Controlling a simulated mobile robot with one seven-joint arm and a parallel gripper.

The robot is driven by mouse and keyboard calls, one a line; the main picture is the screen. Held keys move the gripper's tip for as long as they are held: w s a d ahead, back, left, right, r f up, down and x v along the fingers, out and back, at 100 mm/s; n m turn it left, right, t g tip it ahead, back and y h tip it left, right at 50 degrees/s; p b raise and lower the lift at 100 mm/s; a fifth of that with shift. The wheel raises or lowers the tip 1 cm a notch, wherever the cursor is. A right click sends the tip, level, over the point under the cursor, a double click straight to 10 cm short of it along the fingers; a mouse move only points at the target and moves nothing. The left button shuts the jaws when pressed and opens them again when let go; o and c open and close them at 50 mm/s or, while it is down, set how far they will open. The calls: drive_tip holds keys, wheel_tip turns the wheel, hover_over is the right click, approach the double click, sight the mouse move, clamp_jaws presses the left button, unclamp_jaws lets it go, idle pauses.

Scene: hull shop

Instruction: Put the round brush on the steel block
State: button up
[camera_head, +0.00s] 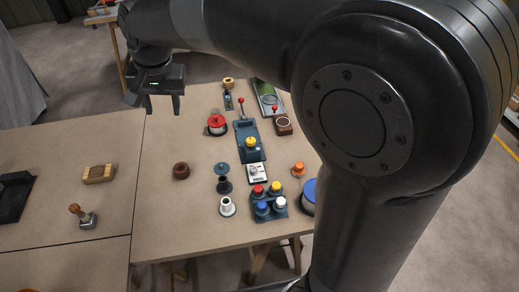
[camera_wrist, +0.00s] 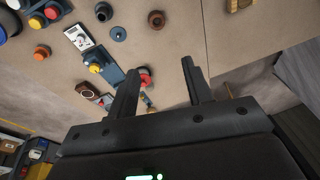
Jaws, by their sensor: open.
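My gripper (camera_head: 155,102) is open and empty, above the back left of the main table. In the wrist view its two fingers (camera_wrist: 160,66) are spread with nothing between them. A brown round piece (camera_head: 181,170) with a dark centre lies on the bare table, in front of and below my gripper; it may be the round brush. It also shows in the wrist view (camera_wrist: 156,20), beyond the fingertips. I cannot tell surely which thing is the steel block. A small grey metal base with a wooden knob (camera_head: 88,217) stands on the left table.
A blue-grey fixture (camera_head: 249,151) with a yellow knob, a red round piece (camera_head: 217,124), dark and white spools (camera_head: 227,207) and a tray of coloured knobs (camera_head: 282,210) crowd the main table (camera_head: 160,215). A wooden block (camera_head: 99,173) lies on the left table.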

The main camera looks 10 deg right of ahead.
drive_tip(key=s+d+r+t, duration=0.1)
drive_tip(key=s+d, duration=0.2)
drive_tip(key=d, duration=0.5)
drive_tip(key=s+d+r+t, duration=0.1)
drive_tip(key=s+d, duration=0.3)
drive_tip(key=d, duration=0.3)
drive_tip(key=s+d+f+n+t+h, duration=0.1)
drive_tip(key=s+d+f, duration=0.2)
drive_tip(key=s+d, duration=0.8)
drive_tip(key=shift+s+f+t+h, duration=0.3)
drive_tip(key=shift+s+f, duration=0.05)
